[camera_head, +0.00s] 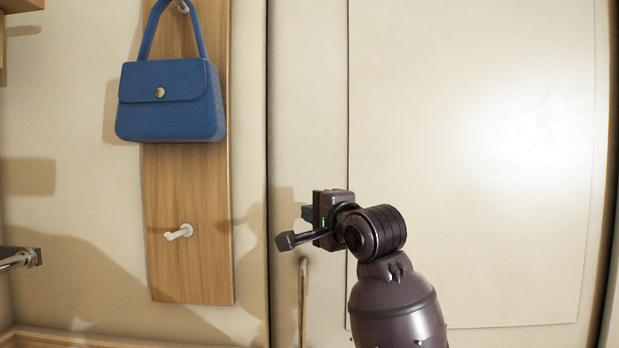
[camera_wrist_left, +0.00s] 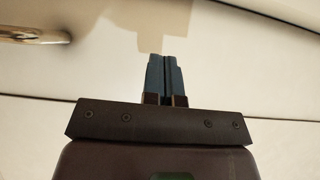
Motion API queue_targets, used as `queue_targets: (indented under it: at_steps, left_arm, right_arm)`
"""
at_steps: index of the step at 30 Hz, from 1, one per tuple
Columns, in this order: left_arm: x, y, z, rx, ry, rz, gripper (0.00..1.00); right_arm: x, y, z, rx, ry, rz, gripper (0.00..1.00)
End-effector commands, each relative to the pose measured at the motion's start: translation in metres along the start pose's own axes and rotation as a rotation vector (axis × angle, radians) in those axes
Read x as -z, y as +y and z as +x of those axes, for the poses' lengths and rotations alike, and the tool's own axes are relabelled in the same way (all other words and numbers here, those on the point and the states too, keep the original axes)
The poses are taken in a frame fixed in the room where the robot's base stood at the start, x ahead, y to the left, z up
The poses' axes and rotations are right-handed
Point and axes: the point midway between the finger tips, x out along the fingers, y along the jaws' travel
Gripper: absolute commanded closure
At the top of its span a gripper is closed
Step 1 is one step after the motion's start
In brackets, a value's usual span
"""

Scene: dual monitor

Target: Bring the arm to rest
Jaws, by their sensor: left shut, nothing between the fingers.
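My left gripper (camera_head: 306,213) is in the middle of the head view, on a dark arm that rises from the bottom edge. It is raised in front of a pale door panel (camera_head: 480,170) and points left and away. In the left wrist view its two blue fingers (camera_wrist_left: 167,75) lie together, shut with nothing between them. A small green light shows on its body. My right gripper is not in view.
A blue handbag (camera_head: 172,100) hangs from a peg on a wooden board (camera_head: 190,270) to the left. A lower white peg (camera_head: 179,232) is empty. A slim upright handle (camera_head: 303,300) is below the gripper; a brass handle (camera_wrist_left: 35,36) shows in the wrist view.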

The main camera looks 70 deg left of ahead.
Motion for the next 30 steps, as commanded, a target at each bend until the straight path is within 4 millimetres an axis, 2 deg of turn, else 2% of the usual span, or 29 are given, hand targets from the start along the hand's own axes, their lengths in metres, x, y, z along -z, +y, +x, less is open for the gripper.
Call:
queue_targets:
  at_steps: [1,3,9,14,23,26,30]
  left_arm:
    - [-0.001,-0.013,0.000,0.000,0.002,-0.007,1.00]
    - [-0.001,-0.025,0.000,0.001,0.002,-0.007,1.00]
    - [0.000,-0.048,-0.001,0.001,0.001,-0.003,1.00]
    - [0.001,-0.054,-0.001,0.001,0.001,-0.001,1.00]
    - [0.001,-0.055,-0.001,0.001,0.002,0.012,1.00]
    - [0.000,-0.058,-0.001,0.020,-0.003,0.065,1.00]
    - [-0.014,-0.077,-0.003,0.129,-0.113,0.257,1.00]
  right_arm:
    - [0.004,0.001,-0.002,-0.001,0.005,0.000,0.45]
    - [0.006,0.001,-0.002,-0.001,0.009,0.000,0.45]
    - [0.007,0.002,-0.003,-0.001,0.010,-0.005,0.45]
    - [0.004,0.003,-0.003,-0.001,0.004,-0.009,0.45]
    - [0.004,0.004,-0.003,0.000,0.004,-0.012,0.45]
    - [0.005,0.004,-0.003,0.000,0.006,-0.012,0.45]
    - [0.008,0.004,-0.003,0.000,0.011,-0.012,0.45]
